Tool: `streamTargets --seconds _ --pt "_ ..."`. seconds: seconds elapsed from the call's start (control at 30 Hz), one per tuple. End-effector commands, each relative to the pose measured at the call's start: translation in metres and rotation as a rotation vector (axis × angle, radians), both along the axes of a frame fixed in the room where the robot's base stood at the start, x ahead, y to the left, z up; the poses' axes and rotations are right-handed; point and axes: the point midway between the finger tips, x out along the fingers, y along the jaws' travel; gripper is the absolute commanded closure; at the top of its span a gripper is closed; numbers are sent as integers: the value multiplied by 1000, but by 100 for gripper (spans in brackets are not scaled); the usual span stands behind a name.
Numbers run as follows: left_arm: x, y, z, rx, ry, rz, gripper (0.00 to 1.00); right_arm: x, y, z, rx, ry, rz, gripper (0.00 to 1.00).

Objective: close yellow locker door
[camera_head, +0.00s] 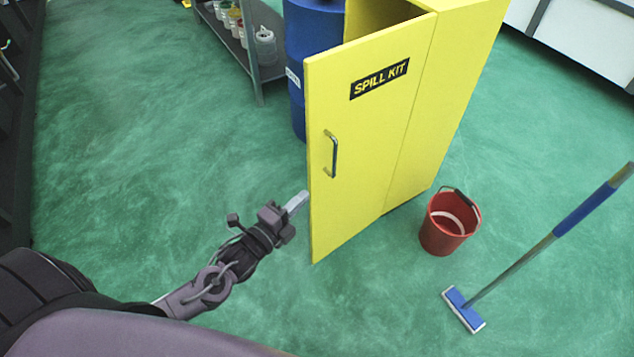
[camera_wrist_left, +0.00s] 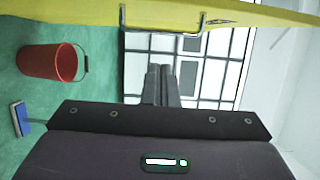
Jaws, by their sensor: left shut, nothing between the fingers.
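The yellow locker (camera_head: 450,90) stands at the upper middle of the head view, marked SPILL KIT on its door. Its yellow door (camera_head: 360,190) is swung open, with a dark gap showing at the top behind it. A metal handle (camera_head: 331,154) is on the door's face near its free edge. My left gripper (camera_head: 298,202) is shut and empty, just left of the door's free edge and below the handle; I cannot tell if it touches. The left wrist view shows the gripper fingers (camera_wrist_left: 161,85) together, with the door (camera_wrist_left: 80,12) and handle (camera_wrist_left: 205,32) beyond them. My right gripper is not in view.
A red bucket (camera_head: 447,225) stands on the floor right of the door. A blue-headed mop (camera_head: 463,308) leans in from the right. A blue drum (camera_head: 310,35) and a grey shelf (camera_head: 258,75) stand behind. The green floor at left is clear.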

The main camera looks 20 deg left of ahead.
Motion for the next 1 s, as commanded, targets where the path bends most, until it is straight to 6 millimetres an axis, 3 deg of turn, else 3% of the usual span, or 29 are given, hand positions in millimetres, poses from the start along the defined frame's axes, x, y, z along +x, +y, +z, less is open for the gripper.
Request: streamTargets --seconds 0.17,0.53,0.7,1.0 --pt "21 -6 2 0 -5 2 100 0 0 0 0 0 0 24" --pt "96 -30 1 -2 -2 1 100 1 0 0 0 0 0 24" --pt "107 -7 0 2 2 2 100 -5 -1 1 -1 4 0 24" --pt "114 5 0 -2 2 1 100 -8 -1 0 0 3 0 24"
